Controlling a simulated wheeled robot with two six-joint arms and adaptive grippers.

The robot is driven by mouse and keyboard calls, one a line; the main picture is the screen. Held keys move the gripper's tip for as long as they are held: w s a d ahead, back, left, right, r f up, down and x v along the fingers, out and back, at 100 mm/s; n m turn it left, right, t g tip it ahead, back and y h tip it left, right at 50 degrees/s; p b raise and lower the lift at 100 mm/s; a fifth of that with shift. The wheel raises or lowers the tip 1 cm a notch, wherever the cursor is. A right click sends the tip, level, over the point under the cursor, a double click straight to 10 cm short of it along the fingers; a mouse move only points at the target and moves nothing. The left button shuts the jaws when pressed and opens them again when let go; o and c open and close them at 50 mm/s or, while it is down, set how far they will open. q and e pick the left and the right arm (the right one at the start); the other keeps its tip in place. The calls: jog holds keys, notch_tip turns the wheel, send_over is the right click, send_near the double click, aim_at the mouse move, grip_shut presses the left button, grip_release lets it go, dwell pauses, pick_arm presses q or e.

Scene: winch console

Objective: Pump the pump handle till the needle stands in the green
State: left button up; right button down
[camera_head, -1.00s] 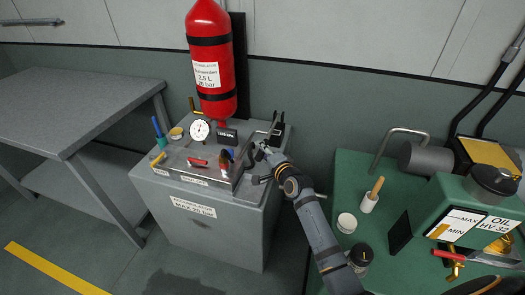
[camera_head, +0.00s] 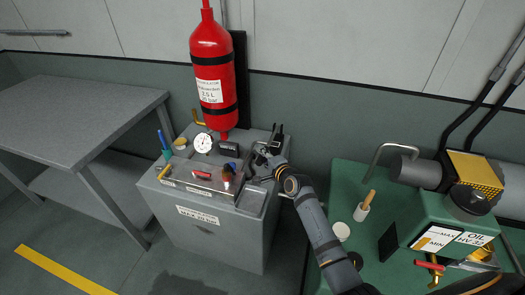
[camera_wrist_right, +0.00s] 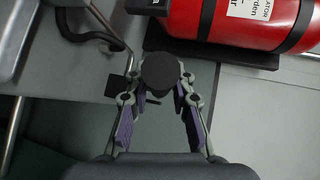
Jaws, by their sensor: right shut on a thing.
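The pump handle, with a dark round end (camera_wrist_right: 160,72), sits between the fingers of my right gripper (camera_wrist_right: 160,100) in the right wrist view. In the head view my right gripper (camera_head: 263,157) is shut on it at the right side of the grey console (camera_head: 215,235). The arm hides much of the handle there. The round white pressure gauge (camera_head: 203,143) stands at the back left of the console top. Its needle and green band are too small to read. My left gripper is not in view.
A red accumulator bottle (camera_head: 211,70) stands behind the console. A grey table (camera_head: 75,115) is at the left. A green bench (camera_head: 345,263) with an oil tank (camera_head: 440,222), a wooden-handled tool (camera_head: 363,207) and a white lid (camera_head: 341,231) is at the right, close to my right arm.

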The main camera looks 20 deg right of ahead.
jog(key=r+g+p, duration=0.1)
jog(key=r+p, duration=0.2)
jog(key=p, duration=0.1)
jog(key=w+d+r+m+g+p, duration=0.1)
jog(key=r+p, duration=0.2)
jog(key=p, duration=0.1)
jog(key=w+r+p, duration=0.1)
jog(key=r+p, duration=0.2)
jog(key=p, duration=0.1)
jog(key=shift+w+d+m+g, duration=0.25)
jog(key=shift+d+m+g, duration=0.1)
jog(key=shift+m+g, duration=0.05)
jog(key=shift+w+d+r+m+g+y+p, duration=0.15)
jog(key=shift+w+d+r+g+y+p, duration=0.15)
jog(key=shift+p, duration=0.25)
jog(key=shift+w+d+r+m+g+y+p, duration=0.1)
jog(key=shift+w+r+m+p, duration=0.1)
jog(key=shift+r+p, duration=0.25)
jog(key=shift+f, duration=0.1)
jog(key=c, duration=1.1)
grip_release()
jog(key=shift+f, duration=0.1)
jog(key=shift+s, duration=0.2)
jog(key=v, duration=1.1)
jog(key=shift+s+d+r, duration=0.1)
jog(key=shift+s+r, duration=0.15)
jog(key=shift+r, duration=0.05)
